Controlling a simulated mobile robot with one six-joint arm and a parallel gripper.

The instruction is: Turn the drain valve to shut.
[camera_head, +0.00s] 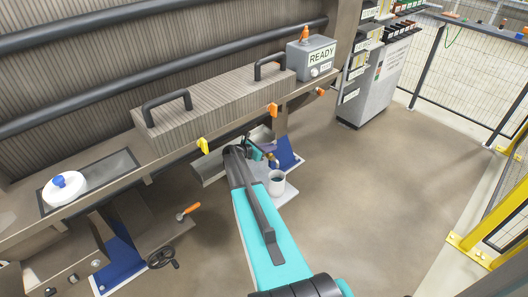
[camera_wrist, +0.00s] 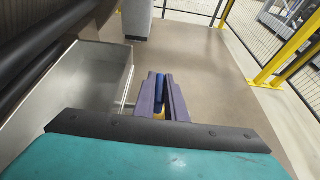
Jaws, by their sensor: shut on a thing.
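My gripper (camera_wrist: 161,84) is seen from behind in the wrist view, with its two dark purple fingers close together. A narrow blue piece (camera_wrist: 160,88), which looks like the drain valve's handle, is between them. A little yellow shows just behind it. The valve's body is hidden by my gripper and wrist, so I cannot tell the handle's angle. In the head view my gripper (camera_head: 268,149) is under the front edge of the bench, beside a blue bracket. A pale cup (camera_head: 277,183) with dark contents stands just below it.
A metal trough (camera_wrist: 82,85) lies close left of my gripper. A grey box (camera_head: 313,58) reading READY stands on the bench. A black handwheel (camera_head: 163,258) and an orange-handled item (camera_head: 188,211) are at the lower left. Open floor (camera_head: 380,200) lies right, bounded by yellow-posted fencing.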

